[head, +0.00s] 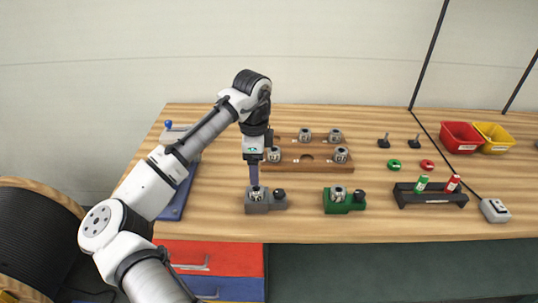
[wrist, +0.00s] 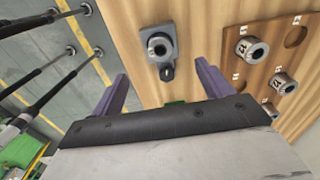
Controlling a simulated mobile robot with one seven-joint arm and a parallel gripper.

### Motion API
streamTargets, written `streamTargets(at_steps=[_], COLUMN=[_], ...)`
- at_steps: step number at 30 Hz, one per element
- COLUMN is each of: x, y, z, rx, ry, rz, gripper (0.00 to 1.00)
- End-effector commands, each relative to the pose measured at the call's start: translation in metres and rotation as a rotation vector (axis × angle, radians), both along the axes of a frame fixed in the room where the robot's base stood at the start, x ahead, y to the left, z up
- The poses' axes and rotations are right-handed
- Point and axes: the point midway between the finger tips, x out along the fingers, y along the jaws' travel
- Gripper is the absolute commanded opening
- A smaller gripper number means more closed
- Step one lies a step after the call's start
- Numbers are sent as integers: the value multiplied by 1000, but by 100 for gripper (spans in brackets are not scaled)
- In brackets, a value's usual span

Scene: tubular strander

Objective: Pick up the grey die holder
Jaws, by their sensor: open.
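The grey die holder (head: 279,203) stands near the front edge of the wooden bench, with a round metal die in its left part and a dark knob on its right. It also shows in the wrist view (wrist: 168,73), upper middle, beyond the gap between my fingers. My gripper (head: 254,185) points down over the left part of the holder. In the wrist view its two purple fingers (wrist: 163,80) are spread apart with nothing between them. In the head view the near finger overlaps the die, so I cannot tell whether they touch.
A green die holder (head: 345,208) stands to the right. Behind is a wooden rack (head: 307,168) with several dies. Further right are a black stand (head: 430,197) with green and red bottles, and red (head: 461,137) and yellow (head: 494,136) bins. A blue item (head: 176,200) lies left.

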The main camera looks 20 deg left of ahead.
Motion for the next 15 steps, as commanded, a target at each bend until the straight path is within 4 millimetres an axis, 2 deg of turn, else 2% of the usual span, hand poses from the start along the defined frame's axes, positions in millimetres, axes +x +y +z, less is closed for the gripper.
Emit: streamTargets(at_steps=[8, 15], x=[-1, 0], y=[1, 0], z=[-29, -70], rx=[2, 3], ry=[3, 1], rz=[1, 1], gripper=[78, 78])
